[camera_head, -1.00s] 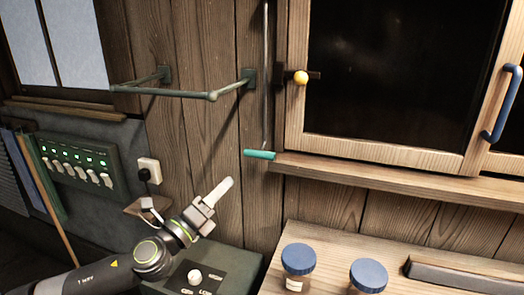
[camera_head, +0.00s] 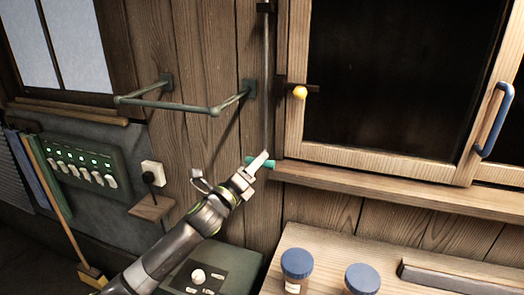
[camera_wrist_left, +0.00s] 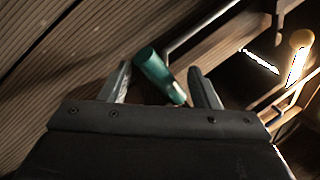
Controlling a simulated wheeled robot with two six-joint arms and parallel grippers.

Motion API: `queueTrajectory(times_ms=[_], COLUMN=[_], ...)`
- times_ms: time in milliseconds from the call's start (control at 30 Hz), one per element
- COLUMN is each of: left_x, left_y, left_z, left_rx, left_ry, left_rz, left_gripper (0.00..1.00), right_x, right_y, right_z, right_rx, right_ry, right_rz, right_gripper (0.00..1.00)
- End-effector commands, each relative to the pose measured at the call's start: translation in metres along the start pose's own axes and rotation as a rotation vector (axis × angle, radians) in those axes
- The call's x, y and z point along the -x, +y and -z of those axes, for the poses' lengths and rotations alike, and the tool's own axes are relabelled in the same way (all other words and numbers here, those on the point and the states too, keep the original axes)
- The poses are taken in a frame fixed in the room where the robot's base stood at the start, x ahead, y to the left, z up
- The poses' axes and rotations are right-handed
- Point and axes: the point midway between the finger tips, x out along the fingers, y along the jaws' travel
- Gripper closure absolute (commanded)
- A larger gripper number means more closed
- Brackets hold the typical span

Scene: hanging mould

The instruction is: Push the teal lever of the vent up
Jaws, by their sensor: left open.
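The teal lever (camera_head: 262,163) is a short horizontal bar at the foot of a thin vertical rod on the plank wall, just left of the cabinet's lower corner. My left gripper (camera_head: 260,160) is at the lever and partly covers it in the head view. In the left wrist view the lever (camera_wrist_left: 158,75) lies between the two open fingers of my left gripper (camera_wrist_left: 162,85). I cannot tell whether a finger touches it. My right gripper does not show.
A wooden cabinet with dark panes, a yellow knob (camera_head: 299,92) and a blue handle (camera_head: 492,120) is at the right. A green rail (camera_head: 165,106) juts from the wall above my arm. Two blue-lidded jars (camera_head: 295,264) stand on the bench below.

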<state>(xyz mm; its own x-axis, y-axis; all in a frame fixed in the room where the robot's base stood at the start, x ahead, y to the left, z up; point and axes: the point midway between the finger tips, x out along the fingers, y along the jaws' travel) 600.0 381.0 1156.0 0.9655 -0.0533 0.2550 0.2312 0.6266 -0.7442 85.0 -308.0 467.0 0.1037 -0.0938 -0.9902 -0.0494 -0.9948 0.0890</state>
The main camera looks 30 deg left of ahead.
Motion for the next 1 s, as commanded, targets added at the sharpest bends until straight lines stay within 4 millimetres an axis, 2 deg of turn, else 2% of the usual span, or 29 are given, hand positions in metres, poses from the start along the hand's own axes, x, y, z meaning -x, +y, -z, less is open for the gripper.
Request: queueTrajectory(times_ms=[100,300,667,1000], left_x=[-0.018,-0.033,-0.036,-0.036], left_y=[-0.002,-0.001,0.000,0.000], left_z=[-0.002,-0.001,0.000,0.000], left_rx=[0.004,0.002,-0.001,-0.002], left_ry=[-0.001,0.000,0.000,0.000], left_rz=[0.000,0.001,0.001,0.000], left_gripper=[0.44,0.44,0.44,0.88], right_x=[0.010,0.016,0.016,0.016], right_y=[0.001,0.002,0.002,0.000], right_z=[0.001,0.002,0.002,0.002], right_rx=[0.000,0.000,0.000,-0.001], right_ry=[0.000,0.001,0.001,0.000], right_rz=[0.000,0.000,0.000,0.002], right_gripper=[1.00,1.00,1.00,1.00])
